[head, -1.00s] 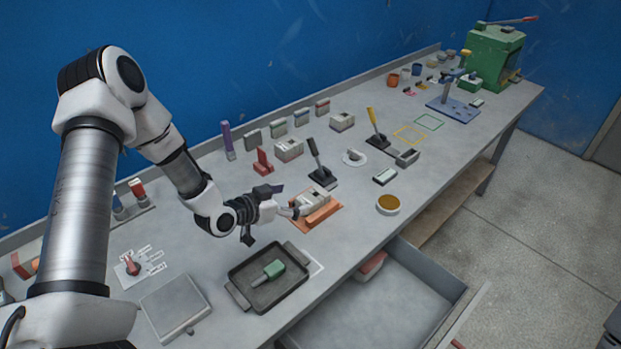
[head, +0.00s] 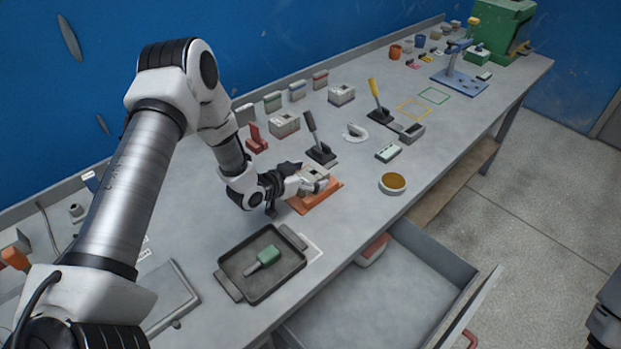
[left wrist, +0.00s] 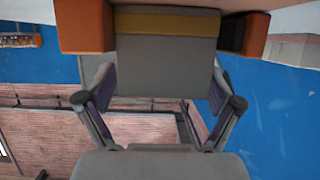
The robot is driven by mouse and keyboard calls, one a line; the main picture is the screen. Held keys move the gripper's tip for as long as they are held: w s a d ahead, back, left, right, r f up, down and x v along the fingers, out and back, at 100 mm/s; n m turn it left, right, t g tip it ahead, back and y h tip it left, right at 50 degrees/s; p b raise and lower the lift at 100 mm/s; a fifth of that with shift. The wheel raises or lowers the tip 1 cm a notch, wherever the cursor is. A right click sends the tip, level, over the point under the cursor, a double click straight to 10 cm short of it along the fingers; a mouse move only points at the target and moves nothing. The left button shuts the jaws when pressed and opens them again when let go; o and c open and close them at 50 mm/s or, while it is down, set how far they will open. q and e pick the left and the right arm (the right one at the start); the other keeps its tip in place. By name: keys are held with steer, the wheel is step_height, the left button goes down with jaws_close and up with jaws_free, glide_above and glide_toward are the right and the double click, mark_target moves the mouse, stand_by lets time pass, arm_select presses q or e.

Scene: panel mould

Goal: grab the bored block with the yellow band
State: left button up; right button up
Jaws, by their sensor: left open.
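A grey block with a yellow band (left wrist: 165,25) fills the upper middle of the left wrist view. It sits between orange parts of a holder (left wrist: 85,27). In the head view the pale block (head: 314,174) sits on the orange holder (head: 318,199), partly covered by my gripper. My left gripper (head: 308,184) is open, right at the block. In the left wrist view its fingers (left wrist: 160,98) stand on either side of the block's lower part; I cannot tell whether they touch it. The bore is not clear. My right gripper is not in view.
A dark tray (head: 236,280) with a green-ended tool (head: 266,257) lies in front of the holder. Behind stand a black lever (head: 318,145) and a grey block (head: 285,124). A round dish (head: 393,183) is to the right. An open drawer (head: 400,290) juts from the bench.

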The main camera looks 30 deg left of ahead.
arm_select(q)
steer(key=shift+w+f, duration=0.2)
steer(key=shift+w, duration=0.05)
steer(key=shift+r, duration=0.1)
steer(key=c, duration=1.5)
